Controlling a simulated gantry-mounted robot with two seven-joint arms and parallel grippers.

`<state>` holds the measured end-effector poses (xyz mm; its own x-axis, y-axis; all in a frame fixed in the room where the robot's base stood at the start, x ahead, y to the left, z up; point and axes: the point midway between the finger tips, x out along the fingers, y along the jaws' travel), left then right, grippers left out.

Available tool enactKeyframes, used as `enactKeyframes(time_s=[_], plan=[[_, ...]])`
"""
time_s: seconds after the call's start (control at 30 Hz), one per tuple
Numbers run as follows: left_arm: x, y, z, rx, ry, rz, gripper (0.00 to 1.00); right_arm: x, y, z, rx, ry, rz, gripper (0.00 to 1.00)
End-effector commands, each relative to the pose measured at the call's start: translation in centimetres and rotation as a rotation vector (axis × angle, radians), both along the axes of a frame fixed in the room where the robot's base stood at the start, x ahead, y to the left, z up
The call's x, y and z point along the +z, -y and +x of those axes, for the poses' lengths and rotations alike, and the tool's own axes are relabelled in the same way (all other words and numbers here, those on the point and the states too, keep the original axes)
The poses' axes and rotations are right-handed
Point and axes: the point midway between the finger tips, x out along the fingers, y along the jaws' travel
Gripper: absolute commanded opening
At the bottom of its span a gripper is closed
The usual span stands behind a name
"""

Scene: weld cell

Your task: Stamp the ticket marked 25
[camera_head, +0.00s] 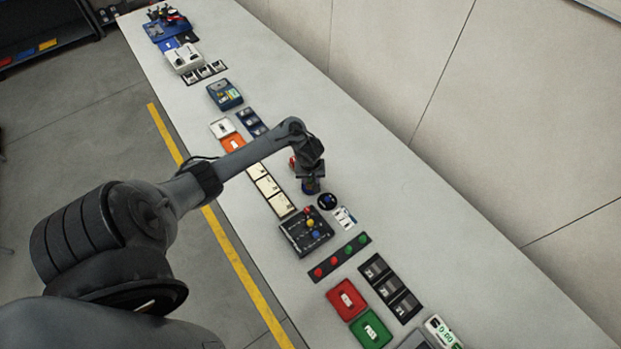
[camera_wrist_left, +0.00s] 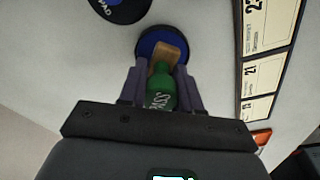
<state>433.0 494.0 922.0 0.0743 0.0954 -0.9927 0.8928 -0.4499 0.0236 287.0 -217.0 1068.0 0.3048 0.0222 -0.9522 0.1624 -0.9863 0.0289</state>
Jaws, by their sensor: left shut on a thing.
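My left gripper (camera_head: 310,180) is shut on a stamp, whose green lettered part (camera_wrist_left: 162,90) is between the fingers in the left wrist view.
A black holder with coloured knobs (camera_head: 306,232) and a white card (camera_head: 345,217) lie near the pad. A strip of red and green buttons (camera_head: 340,257) and red (camera_head: 346,300) and green (camera_head: 370,330) trays are nearer. The table's right side is bare.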

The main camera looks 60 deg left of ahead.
Motion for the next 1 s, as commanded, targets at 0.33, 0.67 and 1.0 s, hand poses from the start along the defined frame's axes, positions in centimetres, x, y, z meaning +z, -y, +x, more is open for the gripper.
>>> enactKeyframes(time_s=[0.33,0.67,1.0], plan=[[-0.01,0.00,0.01,0.000,0.000,0.000,0.13,-0.01,0.20,-0.02,0.006,0.000,-0.008,0.47],[-0.20,0.02,0.00,0.001,0.000,0.000,0.13,-0.09,0.23,-0.01,0.006,0.000,-0.009,0.47],[-0.63,0.02,0.00,0.001,0.000,-0.001,0.13,-0.23,0.09,0.01,0.003,0.001,-0.004,0.47]])
